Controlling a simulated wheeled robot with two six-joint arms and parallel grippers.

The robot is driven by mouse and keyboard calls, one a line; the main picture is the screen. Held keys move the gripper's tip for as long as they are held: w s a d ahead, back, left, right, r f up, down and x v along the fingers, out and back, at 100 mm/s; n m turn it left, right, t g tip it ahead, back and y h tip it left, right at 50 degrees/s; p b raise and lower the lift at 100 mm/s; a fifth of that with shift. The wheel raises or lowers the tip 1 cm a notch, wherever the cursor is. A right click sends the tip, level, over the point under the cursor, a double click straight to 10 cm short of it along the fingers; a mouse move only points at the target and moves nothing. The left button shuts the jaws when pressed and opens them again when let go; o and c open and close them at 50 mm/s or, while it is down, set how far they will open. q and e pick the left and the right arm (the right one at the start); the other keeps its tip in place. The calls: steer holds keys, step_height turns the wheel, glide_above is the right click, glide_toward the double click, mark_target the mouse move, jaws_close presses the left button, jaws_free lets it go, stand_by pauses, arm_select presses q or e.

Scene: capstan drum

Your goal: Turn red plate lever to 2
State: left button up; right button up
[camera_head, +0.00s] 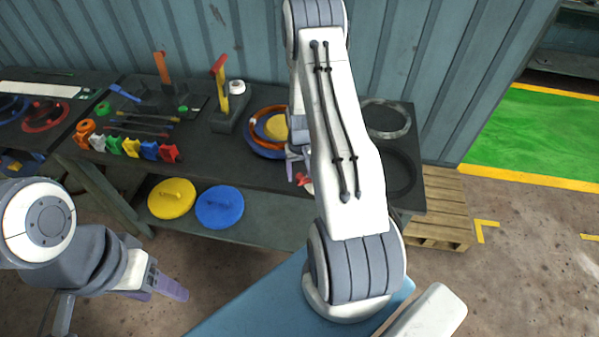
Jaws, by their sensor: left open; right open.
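A row of small coloured plates stands along the front edge of the dark workbench, with a red plate (171,153) at its right end, beside a blue one (150,150). Another small red piece (303,181) is at the bench's front edge, partly hidden by my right arm; I cannot tell which of the two is the lever, and no number is readable. My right gripper (297,166) is open just above and beside that piece, mostly hidden behind my forearm; contact cannot be told. My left gripper (170,288) is open and empty, low in front of the bench.
A round blue and orange dish with a yellow part (275,127) lies left of my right arm. A red-topped yellow lever (220,82) stands behind. Yellow (172,198) and blue (220,207) discs lie on the lower shelf. A wooden pallet (445,205) is at the right.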

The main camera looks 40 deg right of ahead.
jaws_close()
stand_by(1.3)
